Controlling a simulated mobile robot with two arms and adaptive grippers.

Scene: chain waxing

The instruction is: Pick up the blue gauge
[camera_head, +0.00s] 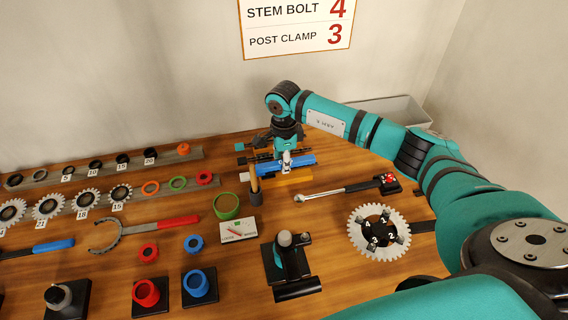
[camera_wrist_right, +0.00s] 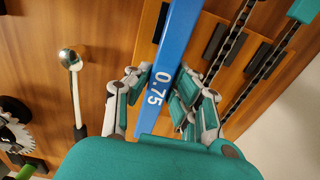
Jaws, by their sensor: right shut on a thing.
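The blue gauge (camera_wrist_right: 181,37) is a long flat bar marked 0.75. In the right wrist view it runs from the top edge down between the fingers of my right gripper (camera_wrist_right: 167,95). My right gripper is shut on it. In the head view the blue gauge (camera_head: 298,159) lies at the back of the table under my right gripper (camera_head: 286,160), which points down. I cannot tell whether the bar is clear of its support. My left gripper is not in view.
A torque wrench (camera_head: 340,191) and a toothed chainring (camera_head: 379,232) lie to the right. Chains (camera_wrist_right: 262,60) lie beside the gauge.

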